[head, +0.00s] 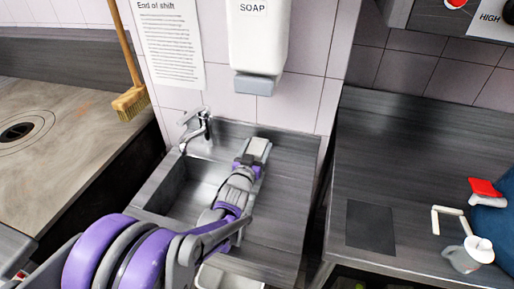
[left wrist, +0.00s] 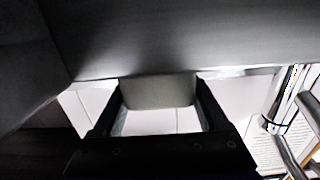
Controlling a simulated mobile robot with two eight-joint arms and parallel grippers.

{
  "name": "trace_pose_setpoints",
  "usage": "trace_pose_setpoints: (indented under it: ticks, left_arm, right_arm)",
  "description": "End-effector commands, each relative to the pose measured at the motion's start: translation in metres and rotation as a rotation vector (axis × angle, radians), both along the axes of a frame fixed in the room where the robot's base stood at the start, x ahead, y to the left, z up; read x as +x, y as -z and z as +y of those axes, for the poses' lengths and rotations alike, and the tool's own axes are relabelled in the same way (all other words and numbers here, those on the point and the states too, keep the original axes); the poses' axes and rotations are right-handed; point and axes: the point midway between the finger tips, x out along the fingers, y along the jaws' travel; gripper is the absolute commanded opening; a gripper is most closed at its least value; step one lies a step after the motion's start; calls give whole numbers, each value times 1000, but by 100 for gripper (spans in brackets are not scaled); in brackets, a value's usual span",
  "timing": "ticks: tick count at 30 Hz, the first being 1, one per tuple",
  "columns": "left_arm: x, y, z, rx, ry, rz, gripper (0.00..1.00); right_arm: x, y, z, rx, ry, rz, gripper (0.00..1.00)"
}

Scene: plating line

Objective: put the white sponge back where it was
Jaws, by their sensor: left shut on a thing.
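The white sponge (head: 258,149) is pale and block-shaped. It is at the tip of my left gripper (head: 249,162), over the back of the metal drainboard (head: 268,205) to the right of the sink basin. In the left wrist view the sponge (left wrist: 158,91) sits between the two dark fingers, and my left gripper (left wrist: 158,108) is shut on it. A grey metal surface borders the sponge there; I cannot tell whether they touch. My right gripper is not in view.
A tap (head: 196,128) stands at the basin's back left. A soap dispenser (head: 258,45) hangs on the wall above the sink. A brush (head: 131,102) is at the left. The right counter (head: 400,150) holds a dark square (head: 370,227) and a small white vessel (head: 468,256).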

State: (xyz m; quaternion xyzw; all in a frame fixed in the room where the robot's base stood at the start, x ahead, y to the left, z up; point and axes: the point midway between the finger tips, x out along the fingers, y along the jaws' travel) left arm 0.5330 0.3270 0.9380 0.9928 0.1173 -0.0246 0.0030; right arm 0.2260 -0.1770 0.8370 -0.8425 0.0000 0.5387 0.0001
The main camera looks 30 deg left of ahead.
Motion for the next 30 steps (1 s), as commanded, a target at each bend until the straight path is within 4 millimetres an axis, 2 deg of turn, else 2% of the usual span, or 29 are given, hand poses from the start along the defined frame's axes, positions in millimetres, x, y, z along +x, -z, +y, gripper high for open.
trace_pose_setpoints:
  ticks: [4,5,9,19,23,30]
  left_arm:
    - [0,4,0,0,0,0,16]
    - [0,5,0,0,0,0,78]
    - [0,3,0,0,0,0,100]
    - [-2,-2,0,0,0,0,100]
    - [-22,-2,-5,0,0,0,100]
    - [-74,-5,-18,0,0,0,100]
  right_arm:
    - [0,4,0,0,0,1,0]
    - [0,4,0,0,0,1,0]
    - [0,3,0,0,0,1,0]
    - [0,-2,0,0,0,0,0]
    - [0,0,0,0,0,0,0]
    - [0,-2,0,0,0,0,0]
